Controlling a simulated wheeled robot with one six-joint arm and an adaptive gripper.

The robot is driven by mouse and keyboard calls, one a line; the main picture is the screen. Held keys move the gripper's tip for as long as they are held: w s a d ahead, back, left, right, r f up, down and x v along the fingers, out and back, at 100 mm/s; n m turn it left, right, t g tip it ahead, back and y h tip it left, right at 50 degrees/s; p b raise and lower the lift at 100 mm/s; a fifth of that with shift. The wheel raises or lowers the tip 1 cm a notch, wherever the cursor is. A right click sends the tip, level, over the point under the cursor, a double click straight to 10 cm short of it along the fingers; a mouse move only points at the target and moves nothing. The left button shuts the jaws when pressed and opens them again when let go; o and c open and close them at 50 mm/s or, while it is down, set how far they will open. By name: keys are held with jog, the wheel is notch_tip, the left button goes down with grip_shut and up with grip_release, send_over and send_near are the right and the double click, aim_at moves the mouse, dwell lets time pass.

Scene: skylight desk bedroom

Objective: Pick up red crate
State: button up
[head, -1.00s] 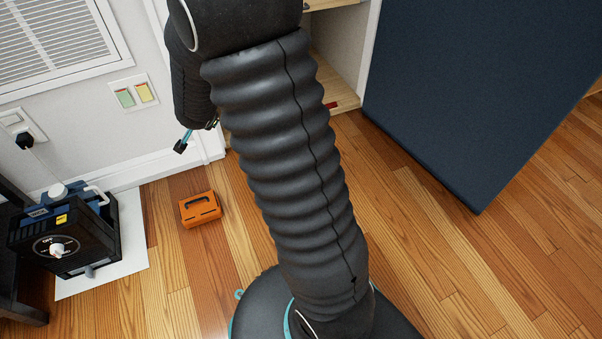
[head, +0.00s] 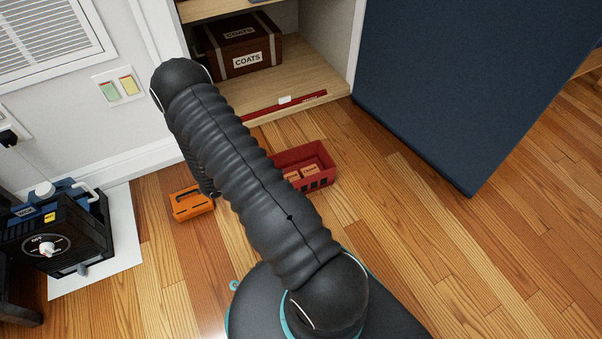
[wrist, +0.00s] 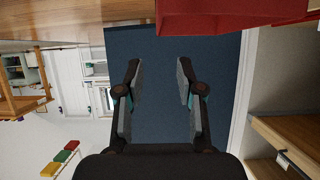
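The red crate (head: 318,158) stands upright on the wood floor in front of the open shelf, with small orange-brown blocks inside. My arm covers its left part in the head view. In the wrist view, a red side of the crate (wrist: 215,14) fills the top edge, cut off by the frame. My gripper (wrist: 157,72) is open and empty there, its two fingers apart, with the crate above the fingertips in the picture and not between them. In the head view the gripper is hidden behind my arm.
An orange case (head: 191,204) lies on the floor left of my arm. A shelf (head: 290,75) holds a brown box labelled COATS (head: 238,45) and a red bar (head: 284,105). A dark blue panel (head: 445,80) stands at right. A black-and-blue machine (head: 55,235) is at left.

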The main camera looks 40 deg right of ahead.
aim_at(308, 177)
jog(key=b+x, duration=0.1)
jog(key=x, duration=0.7)
jog(key=shift+s, duration=0.1)
jog(key=shift+f+b+x, duration=0.25)
jog(key=shift+b+x, duration=0.3)
jog(key=shift+x, duration=2.15)
jog(key=shift+s+a, duration=0.1)
jog(key=shift+a, duration=0.05)
grip_shut()
jog(key=shift+r, duration=0.1)
